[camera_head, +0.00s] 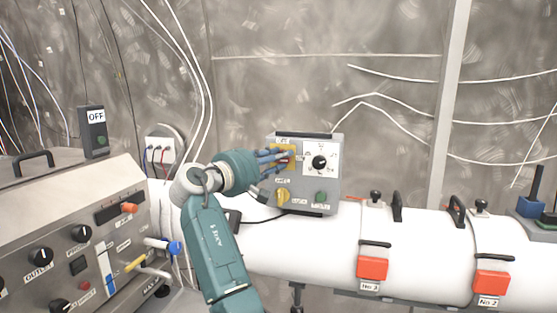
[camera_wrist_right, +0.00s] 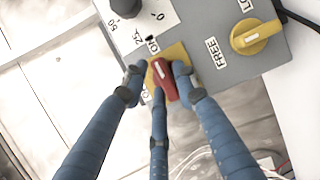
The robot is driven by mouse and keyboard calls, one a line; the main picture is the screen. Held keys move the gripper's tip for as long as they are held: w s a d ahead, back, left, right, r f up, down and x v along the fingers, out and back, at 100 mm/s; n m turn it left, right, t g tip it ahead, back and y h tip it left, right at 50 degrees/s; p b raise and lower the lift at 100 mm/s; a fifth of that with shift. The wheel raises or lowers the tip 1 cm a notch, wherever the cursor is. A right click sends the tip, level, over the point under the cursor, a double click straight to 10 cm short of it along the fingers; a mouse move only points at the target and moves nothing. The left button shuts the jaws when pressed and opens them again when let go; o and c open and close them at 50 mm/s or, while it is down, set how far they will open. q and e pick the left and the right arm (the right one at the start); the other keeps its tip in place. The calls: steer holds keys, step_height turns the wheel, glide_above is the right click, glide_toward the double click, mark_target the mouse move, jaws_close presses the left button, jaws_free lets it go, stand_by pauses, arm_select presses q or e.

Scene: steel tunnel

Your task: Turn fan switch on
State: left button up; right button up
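The red switch knob (camera_wrist_right: 164,80) sits on a yellow plate (camera_wrist_right: 178,52) on the grey control box (camera_head: 328,186). A white mark shows on the knob's upper end in the wrist view; an "ON" label is just above it. My right gripper (camera_head: 284,160) is at the box, and its blue fingers partly hide the switch in the head view. In the wrist view the right gripper's fingers (camera_wrist_right: 160,76) stand apart around the knob. A small gap shows at the left fingertip; contact at the others is unclear. My left gripper is not in view.
The box also has a black dial (camera_head: 320,162), a yellow knob (camera_head: 282,196) and a green button (camera_head: 321,198). A white pipe (camera_head: 330,245) with red latches runs below. A steel console (camera_head: 75,235) and an "OFF" box (camera_head: 95,130) stand at left.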

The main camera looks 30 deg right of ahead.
steer(key=shift+f, duration=0.1)
steer(key=v, duration=1.2)
